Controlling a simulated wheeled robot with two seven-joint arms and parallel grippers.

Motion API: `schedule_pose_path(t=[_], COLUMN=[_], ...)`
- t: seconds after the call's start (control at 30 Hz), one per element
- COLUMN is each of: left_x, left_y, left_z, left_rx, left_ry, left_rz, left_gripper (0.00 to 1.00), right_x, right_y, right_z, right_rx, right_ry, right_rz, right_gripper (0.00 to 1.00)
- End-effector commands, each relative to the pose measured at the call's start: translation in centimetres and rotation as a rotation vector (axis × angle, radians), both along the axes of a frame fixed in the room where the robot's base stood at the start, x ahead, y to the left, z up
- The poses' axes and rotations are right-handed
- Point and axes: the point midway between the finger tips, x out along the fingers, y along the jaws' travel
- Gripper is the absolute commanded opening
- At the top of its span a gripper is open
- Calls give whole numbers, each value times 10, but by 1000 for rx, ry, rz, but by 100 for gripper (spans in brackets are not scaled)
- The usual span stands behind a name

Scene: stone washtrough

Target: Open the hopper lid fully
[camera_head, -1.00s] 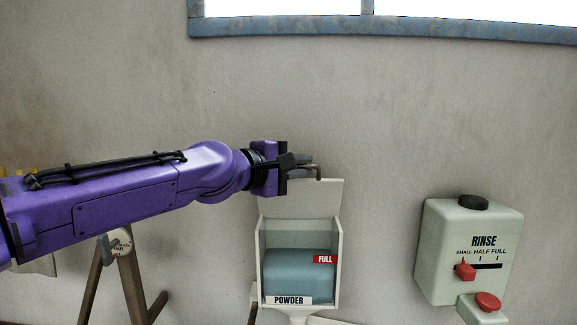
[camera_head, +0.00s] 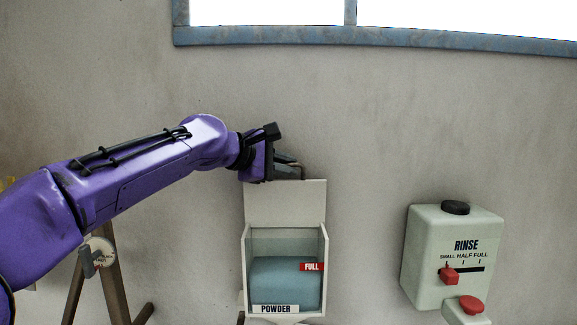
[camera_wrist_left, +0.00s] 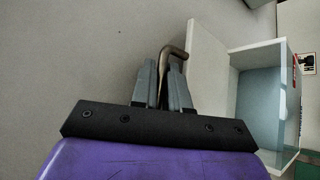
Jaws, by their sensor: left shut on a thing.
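The powder hopper (camera_head: 285,285) is a white box on the wall with a clear front, blue powder inside and a red FULL mark. Its white lid (camera_head: 286,203) stands up, about upright, at the back of the open top. My left gripper (camera_head: 290,170) is at the lid's top edge. In the left wrist view its fingers (camera_wrist_left: 163,85) are shut on the bent brown lid handle (camera_wrist_left: 172,52), beside the lid panel (camera_wrist_left: 207,68). In the head view the fingers hide the handle. My right gripper is in neither view.
A pale green RINSE box (camera_head: 452,255) with a red slider and red button hangs on the wall to the right. A blue window frame (camera_head: 380,40) runs above. A wooden stand (camera_head: 108,270) is at lower left. The wall between hopper and RINSE box is bare.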

Motion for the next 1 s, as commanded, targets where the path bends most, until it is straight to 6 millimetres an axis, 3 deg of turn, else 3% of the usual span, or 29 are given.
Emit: schedule_pose_path(t=[0.1,0.13,0.17,0.2,0.47,0.73,1.0], left_x=[0,0,0,0,-1,-36,-64], left_y=[0,0,0,0,2,41,72], left_z=[-1,-1,-1,-1,-1,14,32], left_rx=[2,2,2,2,1,-1,1], left_ry=[1,1,0,0,-1,-4,-1], left_rz=[0,0,0,0,1,2,-1], left_gripper=[0,21,31,34,34,34,34], right_x=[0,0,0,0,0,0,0], right_y=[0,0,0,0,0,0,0], right_z=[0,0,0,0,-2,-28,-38], right_rx=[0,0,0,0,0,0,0], right_ry=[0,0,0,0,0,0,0], right_rz=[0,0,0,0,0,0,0], right_gripper=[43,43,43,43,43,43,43])
